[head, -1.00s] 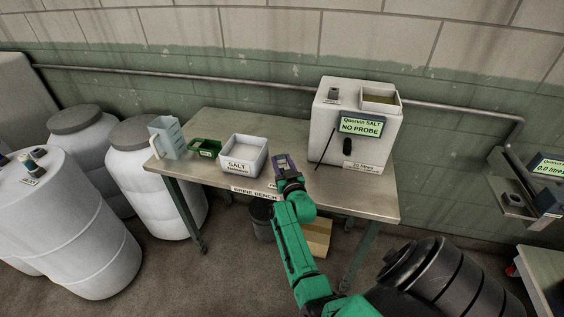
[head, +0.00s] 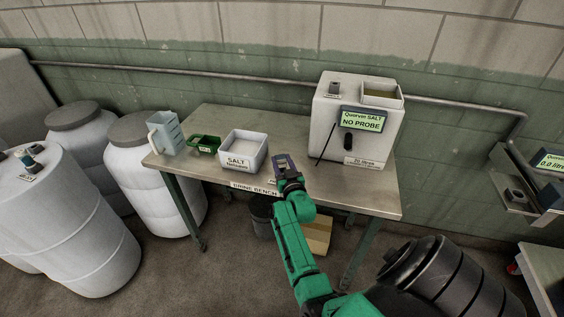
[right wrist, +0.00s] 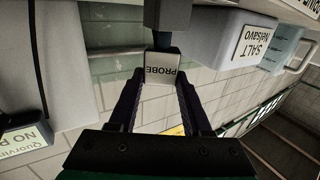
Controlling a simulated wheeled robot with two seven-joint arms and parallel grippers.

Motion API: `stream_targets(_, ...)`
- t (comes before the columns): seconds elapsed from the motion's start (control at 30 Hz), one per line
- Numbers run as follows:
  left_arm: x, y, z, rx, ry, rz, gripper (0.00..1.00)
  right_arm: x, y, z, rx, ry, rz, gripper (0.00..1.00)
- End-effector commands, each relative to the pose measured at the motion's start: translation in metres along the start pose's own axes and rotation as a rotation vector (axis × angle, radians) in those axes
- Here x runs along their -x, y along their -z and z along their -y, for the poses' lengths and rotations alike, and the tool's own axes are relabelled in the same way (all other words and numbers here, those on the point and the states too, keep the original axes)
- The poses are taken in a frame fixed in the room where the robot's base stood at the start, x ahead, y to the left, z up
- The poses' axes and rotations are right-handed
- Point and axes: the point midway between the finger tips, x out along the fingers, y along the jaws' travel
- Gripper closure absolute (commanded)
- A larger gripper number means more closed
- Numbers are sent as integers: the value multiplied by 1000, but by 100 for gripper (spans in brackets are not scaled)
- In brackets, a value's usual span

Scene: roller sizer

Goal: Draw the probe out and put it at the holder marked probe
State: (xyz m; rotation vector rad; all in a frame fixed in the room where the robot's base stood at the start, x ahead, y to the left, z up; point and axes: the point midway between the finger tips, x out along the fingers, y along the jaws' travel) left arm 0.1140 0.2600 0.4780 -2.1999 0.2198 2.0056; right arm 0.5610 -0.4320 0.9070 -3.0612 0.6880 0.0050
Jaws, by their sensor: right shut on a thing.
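My right gripper (head: 283,163) is low over the front of the brine bench, between the salt tub (head: 243,150) and the white dispenser (head: 346,115). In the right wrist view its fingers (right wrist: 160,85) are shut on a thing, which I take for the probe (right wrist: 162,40). A pale face marked PROBE (right wrist: 162,70) shows at the fingertips, with a dark stem and dark block beyond it. I cannot tell whether that label belongs to the probe or its holder, or whether they touch. The dispenser's screen (head: 361,120) reads NO PROBE. My left gripper is not in view.
A green tray (head: 204,144) and a clear jug (head: 165,133) stand at the bench's left end. A thin black rod or cord (head: 326,146) runs down beside the dispenser. White drums (head: 75,225) stand left of the bench. The bench's right front (head: 365,196) is clear.

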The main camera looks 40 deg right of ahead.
Motion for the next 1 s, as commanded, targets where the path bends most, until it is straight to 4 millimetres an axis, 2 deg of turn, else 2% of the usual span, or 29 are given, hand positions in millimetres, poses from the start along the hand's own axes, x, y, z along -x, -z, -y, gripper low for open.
stream_targets(0.7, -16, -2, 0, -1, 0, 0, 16, 0, -19, 0, 0, 0, 0, 100)
stream_targets(0.73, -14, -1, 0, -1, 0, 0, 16, 0, -18, 0, 0, 0, 0, 40)
stream_targets(0.8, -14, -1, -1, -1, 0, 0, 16, 0, -17, 0, 0, 0, 0, 16)
stream_targets(1.0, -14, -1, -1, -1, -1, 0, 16, 0, -17, 0, 0, 0, 0, 16)
